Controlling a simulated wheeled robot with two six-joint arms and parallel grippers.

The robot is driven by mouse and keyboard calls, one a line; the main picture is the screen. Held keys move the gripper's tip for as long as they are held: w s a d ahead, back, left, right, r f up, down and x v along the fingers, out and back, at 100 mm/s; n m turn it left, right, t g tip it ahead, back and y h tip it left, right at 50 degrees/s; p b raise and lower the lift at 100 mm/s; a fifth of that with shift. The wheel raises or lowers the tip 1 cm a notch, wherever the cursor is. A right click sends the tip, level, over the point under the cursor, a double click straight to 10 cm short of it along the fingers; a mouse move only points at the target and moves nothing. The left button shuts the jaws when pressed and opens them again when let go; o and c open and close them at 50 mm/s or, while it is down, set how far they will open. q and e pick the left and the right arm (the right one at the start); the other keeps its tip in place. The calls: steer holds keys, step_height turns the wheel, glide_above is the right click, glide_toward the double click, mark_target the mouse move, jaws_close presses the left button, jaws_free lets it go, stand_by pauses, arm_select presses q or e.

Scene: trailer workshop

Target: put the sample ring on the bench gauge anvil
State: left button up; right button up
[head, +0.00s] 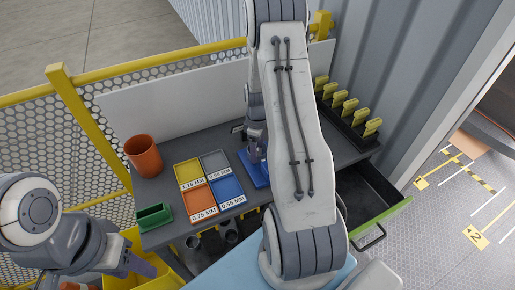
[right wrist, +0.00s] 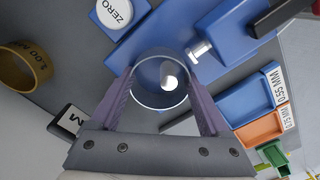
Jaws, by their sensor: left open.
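The sample ring (right wrist: 135,92), a thin clear-looking ring, sits between the purple fingertips of my right gripper (right wrist: 160,95) in the right wrist view. Both fingers touch its sides. The blue bench gauge (right wrist: 160,38) lies just beyond it, with a silver pin (right wrist: 199,50) beside the ring's upper right. A bright round spot shows inside the ring; I cannot tell whether it is the anvil. In the head view my right gripper (head: 255,150) is over the gauge (head: 249,172), partly hidden by my arm. My left gripper (head: 142,264) is open at lower left, apart from the bench.
Yellow (head: 188,172), grey (head: 215,163), orange (head: 200,200) and blue (head: 227,190) labelled trays lie on the bench. An orange cup (head: 142,155) and green bin (head: 154,217) stand left. A brass ring (right wrist: 25,65) lies near the gauge. A drawer (head: 362,205) is open at right.

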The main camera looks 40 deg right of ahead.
steer(key=shift+o, duration=1.3)
steer(key=shift+r, duration=0.1)
step_height(320, 180, up, 12)
steer(key=b, duration=0.3)
steer(key=s+a+r, duration=0.1)
steer(key=a+r, duration=0.1)
steer(key=a, duration=0.8)
steer(key=s+a+r, duration=0.1)
steer(key=a+r, duration=0.2)
steer(key=a, duration=0.7)
steer(key=s+a, duration=0.7)
steer(key=s, duration=0.2)
steer(key=s+a+y, duration=0.1)
steer(key=s+a, duration=0.6)
steer(key=s, duration=0.3)
steer(key=shift+s+r+n+p, duration=0.15)
steer(key=shift+r+n+p, duration=0.15)
steer(key=shift+n, duration=0.1)
